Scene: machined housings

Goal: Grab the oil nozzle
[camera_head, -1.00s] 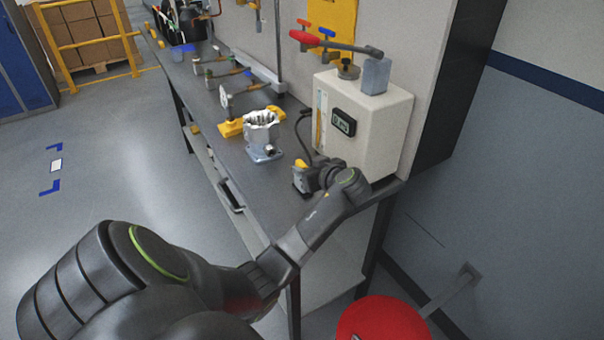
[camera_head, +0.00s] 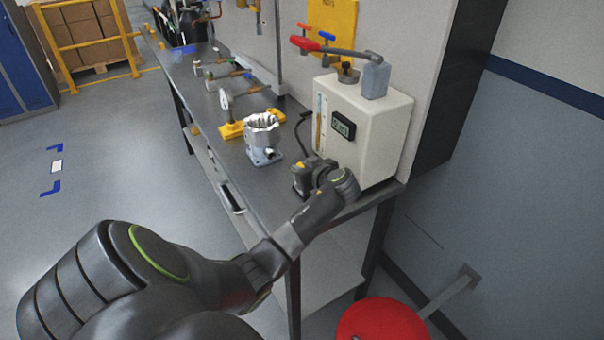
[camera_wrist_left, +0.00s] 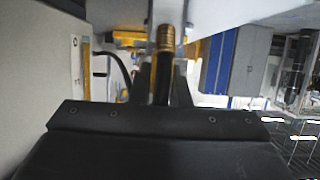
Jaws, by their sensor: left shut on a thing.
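The oil nozzle shows in the left wrist view as a brass-coloured ribbed piece (camera_wrist_left: 166,38) with a dark stem below it, between the fingers of my left gripper (camera_wrist_left: 165,75). In the head view my left gripper (camera_head: 303,178) is shut on it, just above the bench top, in front of the white dispenser box (camera_head: 372,140). The nozzle is mostly hidden there by the gripper and wrist. A black hose (camera_head: 298,132) curves from the box down towards the gripper. My right gripper is in neither view.
A silver machined housing (camera_head: 262,135) stands on the dark bench (camera_head: 225,155), left of the gripper, with a yellow fixture (camera_head: 232,130) behind it. Several tools lie further back. A red round stool top (camera_head: 383,322) is at the lower right.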

